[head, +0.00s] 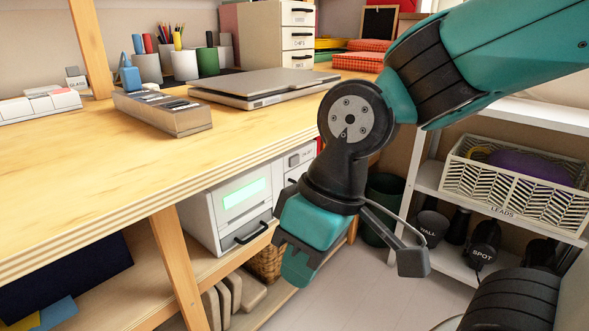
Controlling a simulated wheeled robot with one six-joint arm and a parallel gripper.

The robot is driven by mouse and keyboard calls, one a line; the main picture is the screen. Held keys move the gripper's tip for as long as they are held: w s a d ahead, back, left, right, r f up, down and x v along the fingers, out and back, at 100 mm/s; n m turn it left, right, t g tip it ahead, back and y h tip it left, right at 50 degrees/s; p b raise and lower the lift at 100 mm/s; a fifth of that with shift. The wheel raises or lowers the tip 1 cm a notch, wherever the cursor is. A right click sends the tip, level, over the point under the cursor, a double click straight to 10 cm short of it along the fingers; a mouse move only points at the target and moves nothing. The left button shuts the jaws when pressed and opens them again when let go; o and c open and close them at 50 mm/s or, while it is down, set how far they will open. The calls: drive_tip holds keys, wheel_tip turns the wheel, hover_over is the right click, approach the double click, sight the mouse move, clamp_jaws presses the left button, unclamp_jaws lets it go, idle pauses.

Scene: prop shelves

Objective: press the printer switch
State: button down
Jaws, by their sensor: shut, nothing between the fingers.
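A white box-shaped device, which looks like the printer (212,224), stands on the lower shelf under the desk. Its front has a lit green display (245,194) and a dark handle below it. I cannot make out its switch; part of the front's right side is close to or behind my arm. My gripper (298,272) is teal and black, points downward and is shut and empty. It appears just right of the printer's front in the picture; I cannot tell the distance between them, nor see any contact.
The wooden desk (90,185) overhangs the printer, and a wooden leg (178,265) stands at its left. A second white unit (298,158) is partly hidden behind my arm. A white rack (425,178) with a basket (515,185) stands right. Bare floor (345,285) lies between.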

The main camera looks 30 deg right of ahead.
drive_tip(key=w+d+f+m+t+h+b, duration=0.1)
drive_tip(key=w+d+f+m+b, duration=0.3)
drive_tip(key=f+b, duration=0.45)
drive_tip(key=w+d+f+m+t+h+b, duration=0.15)
drive_tip(key=w+d+f+b, duration=0.3)
drive_tip(key=f, duration=0.75)
drive_tip(key=m+t+h+b, duration=0.4)
drive_tip(key=m+t+h, duration=0.5)
drive_tip(key=m+t, duration=1.35)
approach(294, 161)
drive_tip(key=s+d+r+m+g, duration=0.4)
drive_tip(key=s+d+r, duration=0.1)
drive_tip(key=d+r, duration=0.15)
drive_tip(key=shift+d+f, duration=0.35)
drive_tip(key=shift+d, duration=0.1)
drive_tip(key=shift+w, duration=0.1)
drive_tip(key=w+a+p, duration=0.3)
drive_tip(key=w+p, duration=0.5)
drive_tip(key=p, duration=0.2)
